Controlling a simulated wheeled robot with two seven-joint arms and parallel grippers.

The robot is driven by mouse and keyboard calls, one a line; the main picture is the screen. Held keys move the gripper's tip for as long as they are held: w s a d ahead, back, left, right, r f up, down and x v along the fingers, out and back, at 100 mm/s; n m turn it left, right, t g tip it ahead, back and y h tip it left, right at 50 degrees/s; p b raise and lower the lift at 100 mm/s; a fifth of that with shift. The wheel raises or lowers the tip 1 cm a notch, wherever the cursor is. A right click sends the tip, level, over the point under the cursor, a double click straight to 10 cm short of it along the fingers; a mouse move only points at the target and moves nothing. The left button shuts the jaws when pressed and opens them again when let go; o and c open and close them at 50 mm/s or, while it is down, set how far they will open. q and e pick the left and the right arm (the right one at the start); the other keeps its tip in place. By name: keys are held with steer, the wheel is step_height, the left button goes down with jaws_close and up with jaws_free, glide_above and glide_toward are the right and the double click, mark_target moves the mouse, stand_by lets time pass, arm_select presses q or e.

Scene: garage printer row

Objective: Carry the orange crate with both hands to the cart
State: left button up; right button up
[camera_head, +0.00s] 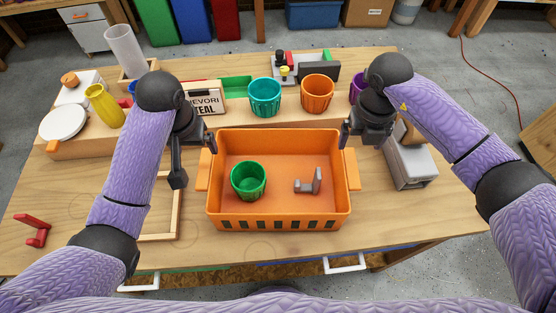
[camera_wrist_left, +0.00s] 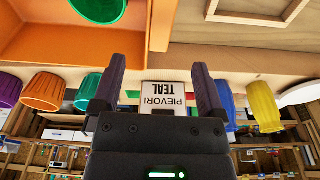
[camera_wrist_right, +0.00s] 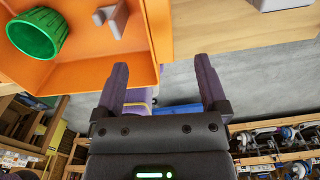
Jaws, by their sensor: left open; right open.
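The orange crate (camera_head: 280,212) sits on the wooden workbench (camera_head: 440,212), with a tab handle on its left and right sides. A green ribbed cup (camera_head: 248,181) and a grey bracket-like part (camera_head: 309,182) are inside it. My left gripper (camera_head: 194,160) is open and empty beside the crate's left side, near that handle. My right gripper (camera_head: 352,138) is open and empty at the crate's far right, near the right handle. The crate also shows in the left wrist view (camera_wrist_left: 60,48) and in the right wrist view (camera_wrist_right: 100,75), apart from the fingers. I cannot identify the cart in view.
Teal (camera_head: 265,96) and orange (camera_head: 317,93) cups and a name sign (camera_head: 205,99) stand behind the crate. A wooden frame (camera_head: 163,237) lies left, a red part (camera_head: 34,230) farther left. A grey box-like device (camera_head: 411,166) stands right. Bench front right is clear.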

mark_target(205, 167)
arm_select(q)
steer(key=shift+s+r, duration=0.1)
steer(key=shift+s, duration=0.4)
arm_select(e)
steer(key=shift+s+r, duration=0.15)
steer(key=shift+s, duration=0.3)
arm_select(q)
steer(key=f, duration=0.3)
steer(key=w+f, duration=0.1)
steer(key=f, duration=0.6)
steer(key=shift+w, duration=0.25)
arm_select(e)
step_height(205, 167, down, 10)
steer(key=shift+f, duration=0.1)
arm_select(q)
jaws_close()
arm_select(e)
jaws_close()
arm_select(q)
steer(key=shift+r, duration=0.1)
